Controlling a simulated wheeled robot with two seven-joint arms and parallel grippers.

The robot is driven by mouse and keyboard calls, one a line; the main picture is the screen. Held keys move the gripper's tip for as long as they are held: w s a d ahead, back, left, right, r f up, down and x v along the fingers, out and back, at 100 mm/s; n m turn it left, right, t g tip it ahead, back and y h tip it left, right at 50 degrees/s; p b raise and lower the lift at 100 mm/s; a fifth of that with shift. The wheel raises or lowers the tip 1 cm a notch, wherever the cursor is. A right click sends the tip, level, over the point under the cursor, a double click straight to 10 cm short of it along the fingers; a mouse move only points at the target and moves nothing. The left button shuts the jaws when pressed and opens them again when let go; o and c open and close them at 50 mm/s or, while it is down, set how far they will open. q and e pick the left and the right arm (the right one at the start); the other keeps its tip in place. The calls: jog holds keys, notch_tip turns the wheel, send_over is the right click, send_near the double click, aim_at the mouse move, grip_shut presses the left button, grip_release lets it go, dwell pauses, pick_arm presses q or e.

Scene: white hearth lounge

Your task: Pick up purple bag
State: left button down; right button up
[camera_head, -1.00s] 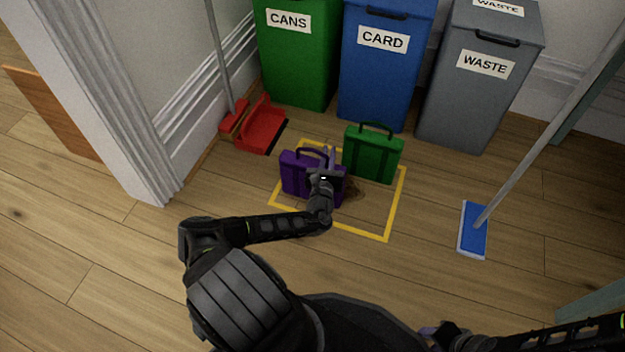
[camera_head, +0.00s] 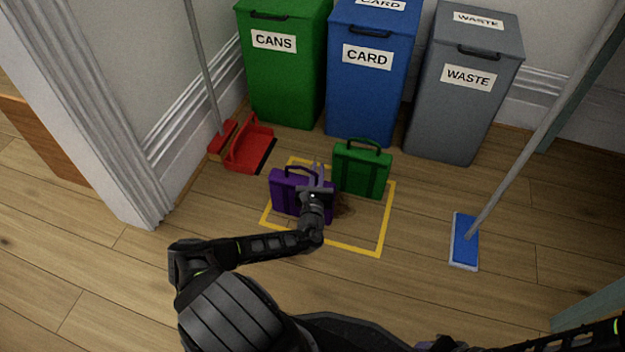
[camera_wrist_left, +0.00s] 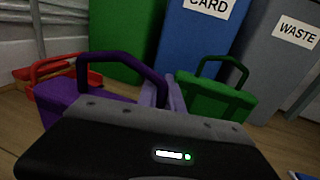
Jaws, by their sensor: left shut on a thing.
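The purple bag (camera_head: 287,193) stands upright on the floor inside a yellow taped outline (camera_head: 350,247), its handle up. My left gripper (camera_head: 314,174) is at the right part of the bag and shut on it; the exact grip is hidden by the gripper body. In the left wrist view the bag (camera_wrist_left: 75,94) and its handle (camera_wrist_left: 120,60) show just beyond the gripper, with the fingers (camera_wrist_left: 162,96) beside the handle's right end.
A green bag (camera_head: 362,168) stands close behind and right of the purple one. Green (camera_head: 280,85), blue (camera_head: 368,95) and grey (camera_head: 460,110) bins line the wall. A red dustpan (camera_head: 248,148) is at left, a blue mop (camera_head: 464,240) at right. Floor in front is bare.

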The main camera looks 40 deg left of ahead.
pick_arm(q)
notch_tip(320, 180, up, 10)
jog(key=p, duration=0.5)
jog(key=shift+f+p, duration=0.15)
jog(key=shift+p, duration=0.2)
jog(key=shift+w, duration=0.1)
